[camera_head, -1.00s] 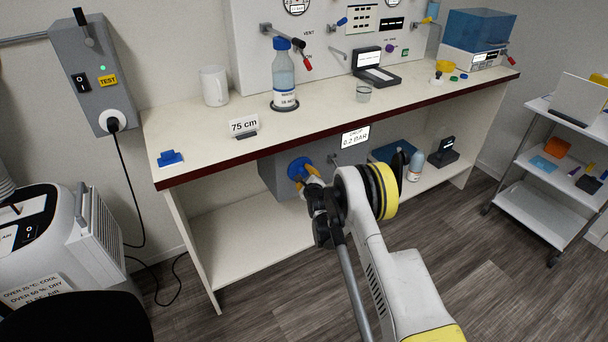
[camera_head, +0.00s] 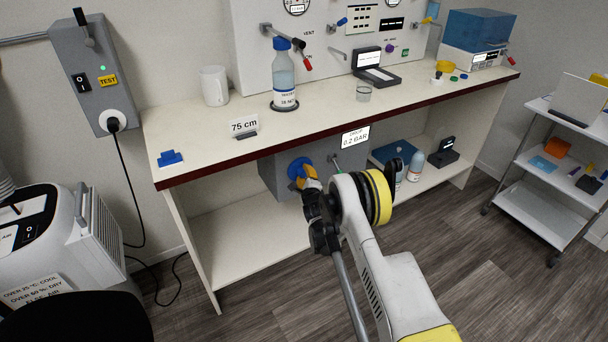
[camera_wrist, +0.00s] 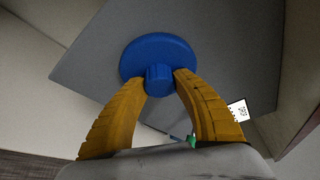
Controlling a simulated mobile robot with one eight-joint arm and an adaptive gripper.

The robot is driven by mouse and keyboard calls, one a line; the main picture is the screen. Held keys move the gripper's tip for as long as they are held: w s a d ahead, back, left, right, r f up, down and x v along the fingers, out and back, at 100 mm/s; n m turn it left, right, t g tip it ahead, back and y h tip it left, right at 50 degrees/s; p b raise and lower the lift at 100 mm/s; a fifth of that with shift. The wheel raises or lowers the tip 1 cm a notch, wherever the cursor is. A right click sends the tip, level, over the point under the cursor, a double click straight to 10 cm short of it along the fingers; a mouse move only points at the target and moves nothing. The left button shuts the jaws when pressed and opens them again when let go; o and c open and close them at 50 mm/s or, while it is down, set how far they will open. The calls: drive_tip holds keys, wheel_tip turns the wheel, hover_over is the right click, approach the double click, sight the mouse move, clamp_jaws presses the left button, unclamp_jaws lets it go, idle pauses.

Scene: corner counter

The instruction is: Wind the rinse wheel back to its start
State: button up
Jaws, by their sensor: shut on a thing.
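The blue rinse wheel (camera_head: 297,167) is on the front of a grey box (camera_head: 276,180) under the counter. In the wrist view the wheel (camera_wrist: 160,52) is a round blue disc with a short hub (camera_wrist: 159,80) at its centre. My gripper (camera_wrist: 159,82) has its two yellow fingers on either side of this hub, shut on it. In the head view my gripper (camera_head: 306,178) reaches the wheel from the front right and hides part of it.
A lever with a green tip (camera_head: 335,160) is on the box, right of the wheel. Bottles (camera_head: 416,166) stand on the lower shelf to the right. The lower shelf (camera_head: 240,222) at left is clear.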

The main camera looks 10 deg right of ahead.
drive_tip(key=o, duration=1.2)
drive_tip(key=s+r, duration=0.1)
drive_tip(key=s, duration=0.6)
drive_tip(key=shift+s+a+r, duration=0.15)
drive_tip(key=shift+s, duration=0.05)
